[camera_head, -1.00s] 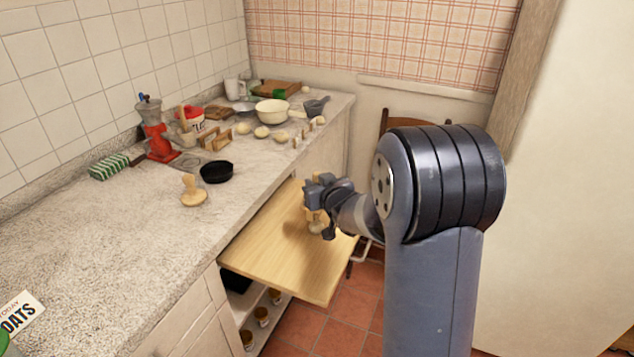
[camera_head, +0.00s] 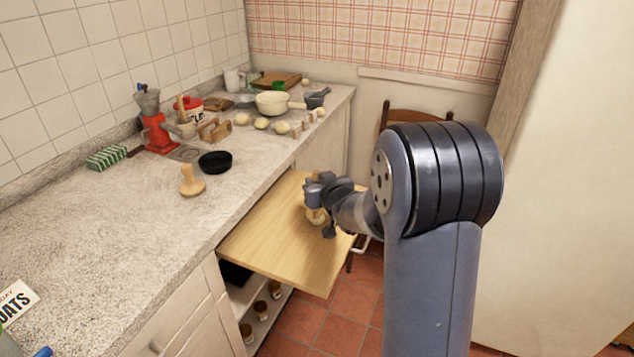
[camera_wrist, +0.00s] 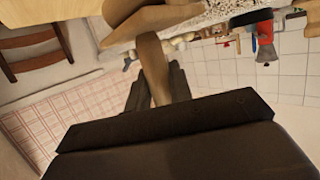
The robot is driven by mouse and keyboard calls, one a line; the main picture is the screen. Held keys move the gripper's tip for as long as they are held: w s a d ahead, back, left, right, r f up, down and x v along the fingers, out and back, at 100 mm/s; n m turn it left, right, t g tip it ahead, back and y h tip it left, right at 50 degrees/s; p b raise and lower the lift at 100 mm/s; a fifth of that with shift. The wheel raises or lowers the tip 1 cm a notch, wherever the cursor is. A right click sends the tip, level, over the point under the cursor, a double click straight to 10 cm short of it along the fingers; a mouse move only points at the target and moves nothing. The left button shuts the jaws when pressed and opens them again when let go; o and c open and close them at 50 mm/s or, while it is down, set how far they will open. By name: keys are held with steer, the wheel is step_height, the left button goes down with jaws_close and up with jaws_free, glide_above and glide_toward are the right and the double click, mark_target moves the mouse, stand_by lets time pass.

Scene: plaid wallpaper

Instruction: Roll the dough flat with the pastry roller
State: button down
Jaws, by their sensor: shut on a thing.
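My gripper (camera_head: 320,200) is shut on the upright wooden handle of the pastry roller (camera_head: 317,215), over the right part of the pull-out board (camera_head: 275,245). In the wrist view the handle (camera_wrist: 152,65) stands between my dark fingers (camera_wrist: 158,88), with the wider wooden roller head (camera_wrist: 150,20) beyond it, close to the board. Most of the roller is hidden behind my gripper in the head view. I cannot clearly make out dough under the roller.
The counter holds a wooden stamp-like tool (camera_head: 191,183), a black pan (camera_head: 215,162), a red grinder (camera_head: 158,132), a cream bowl (camera_head: 272,104) and several pale round lumps (camera_head: 261,123). A chair (camera_head: 415,117) stands behind my arm. The board's left part is bare.

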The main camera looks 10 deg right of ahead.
steer(key=shift+f+b, duration=0.3)
steer(key=shift+f, duration=0.05)
steer(key=shift+a, duration=0.1)
